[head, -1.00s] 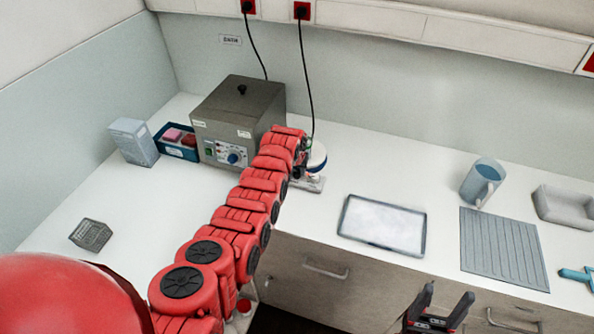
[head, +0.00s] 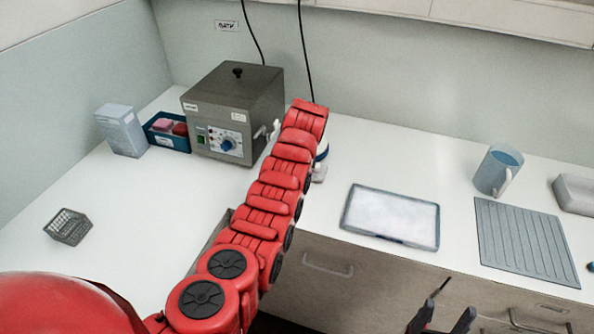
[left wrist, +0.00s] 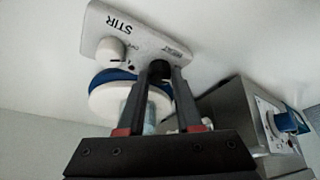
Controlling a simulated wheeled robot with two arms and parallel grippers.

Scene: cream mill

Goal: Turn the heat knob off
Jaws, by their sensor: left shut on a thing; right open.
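The white stirrer (head: 321,160) stands right of the metal bath, mostly hidden behind my left arm in the head view. In the left wrist view its white base (left wrist: 140,36) shows upside down, with the word STIR beside a pale knob (left wrist: 110,50). A second, blurred label lies near the heat knob (left wrist: 160,68), a dark knob at my left fingertips. My left gripper (left wrist: 160,80) is shut on this knob; its mark cannot be read. In the head view the left gripper is hidden by its arm. My right gripper (head: 446,312) is open and empty at the lower edge, in front of the drawers.
The metal bath (head: 235,105) has a blue dial and a white tap. A blue box (head: 168,138), a pale carton (head: 120,130) and a wire basket (head: 68,227) are left. A tray (head: 390,217), grey mat (head: 525,240) and jug (head: 497,170) are right.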

